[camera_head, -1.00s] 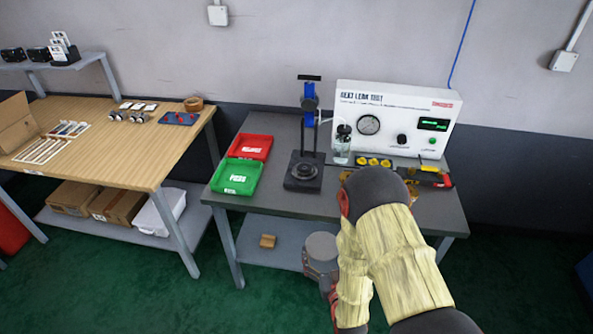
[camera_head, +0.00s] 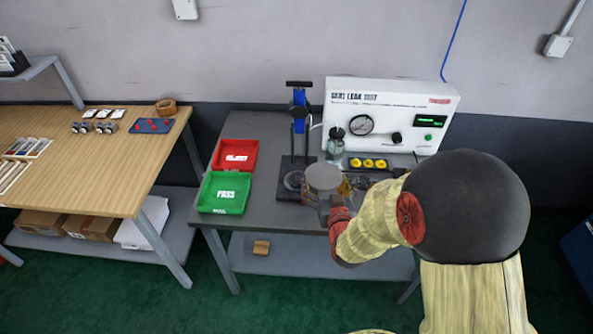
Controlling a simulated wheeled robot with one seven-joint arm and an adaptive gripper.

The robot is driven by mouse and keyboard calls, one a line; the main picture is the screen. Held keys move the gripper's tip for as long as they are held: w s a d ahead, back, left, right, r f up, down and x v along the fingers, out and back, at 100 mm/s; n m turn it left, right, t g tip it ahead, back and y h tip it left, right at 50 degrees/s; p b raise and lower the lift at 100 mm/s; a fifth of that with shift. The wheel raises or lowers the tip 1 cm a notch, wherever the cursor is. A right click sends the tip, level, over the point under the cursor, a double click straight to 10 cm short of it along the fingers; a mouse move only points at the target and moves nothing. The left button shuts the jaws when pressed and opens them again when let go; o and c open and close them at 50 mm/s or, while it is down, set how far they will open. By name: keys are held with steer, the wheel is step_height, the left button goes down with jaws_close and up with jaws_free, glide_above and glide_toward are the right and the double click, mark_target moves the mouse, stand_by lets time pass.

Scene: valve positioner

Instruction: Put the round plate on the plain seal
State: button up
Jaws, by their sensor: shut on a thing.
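My gripper (camera_head: 333,205) is over the front of the grey test bench, its fingers partly hidden by my arm. It is shut on a round grey plate (camera_head: 323,177), held with its flat face up. I cannot make out a plain seal at this size; part of the seat is close behind the plate. Whether the plate touches anything below is not clear.
A red tray (camera_head: 235,155) and a green tray (camera_head: 224,193) lie left of the stand. The leak test box (camera_head: 388,115), a glass bottle (camera_head: 335,150) and a holder with yellow parts (camera_head: 368,163) stand behind. A wooden table (camera_head: 110,180) is at left.

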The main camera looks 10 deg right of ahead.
steer(key=w+a+f, duration=0.1)
steer(key=w, duration=0.1)
steer(key=w+a+f+b, duration=0.1)
steer(key=w, duration=0.2)
steer(key=w+a+f+b, duration=0.1)
steer(key=w, duration=0.1)
steer(key=shift+w+f, duration=0.3)
steer(key=b, duration=0.3)
glide_above(298, 182)
steer(key=f, duration=0.5)
steer(key=shift+s+d+f, duration=0.15)
steer(key=shift+s+f, duration=0.1)
steer(key=shift+s, duration=0.05)
steer(key=shift+w+f, duration=0.15)
steer(key=shift+f, duration=0.1)
step_height(298, 182, down, 3)
steer(key=shift+w+f+b, duration=0.1)
steer(key=shift+b, duration=0.55)
